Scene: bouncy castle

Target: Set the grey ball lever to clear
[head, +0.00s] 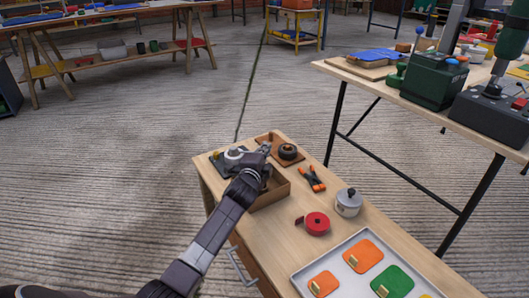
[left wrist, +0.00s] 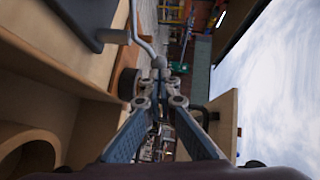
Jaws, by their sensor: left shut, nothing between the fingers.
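The grey ball lever (left wrist: 144,46) shows in the left wrist view as a bent grey rod ending in a small ball, just beyond my fingertips. It rises from a dark base (left wrist: 85,20). In the head view a dark plate with a pale round part (head: 234,154) lies at the table's far left corner, partly hidden by my gripper. My left gripper (head: 265,149) is over the table's far end beside it; in the wrist view its fingertips (left wrist: 161,101) are close below the ball. It is shut and empty. Whether it touches the lever cannot be told. No position label is readable. My right gripper is out of view.
A wooden box (head: 272,193) stands under my left wrist. A board with a dark round knob (head: 288,152), orange-black clamp (head: 312,179), red round item (head: 316,223), lidded pot (head: 348,202) and grey tray (head: 330,263) share the table. Another table (head: 390,85) stands to the right.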

